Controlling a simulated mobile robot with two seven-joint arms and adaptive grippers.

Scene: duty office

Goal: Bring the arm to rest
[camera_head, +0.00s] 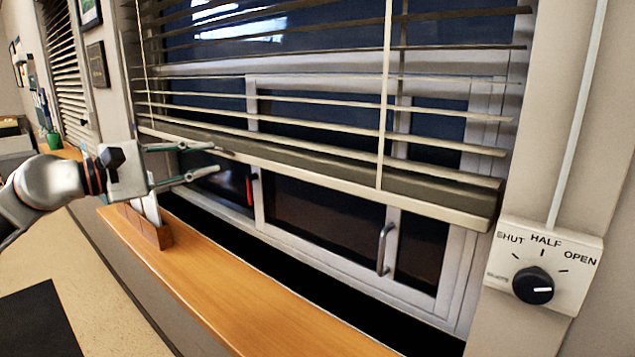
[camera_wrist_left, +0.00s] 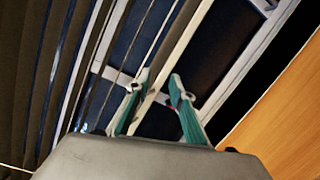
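My left gripper (camera_head: 214,160) comes in from the left in front of the window blind. Its two fingers are apart, with nothing seen gripped between them. In the left wrist view my left gripper (camera_wrist_left: 160,80) has its fingertips spread, with the blind's pale bottom rail (camera_wrist_left: 178,48) lying in line with the gap. The bottom rail (camera_head: 330,178) hangs tilted across the window in the head view. I cannot tell whether the fingers touch it. My right gripper is not in view.
A wooden sill (camera_head: 230,300) runs below the window, with a small wooden holder (camera_head: 152,230) on it under my gripper. A control box (camera_head: 560,262) with a black knob (camera_head: 533,285), marked SHUT, HALF and OPEN, is on the right wall. A window handle (camera_head: 384,248) shows below the blind.

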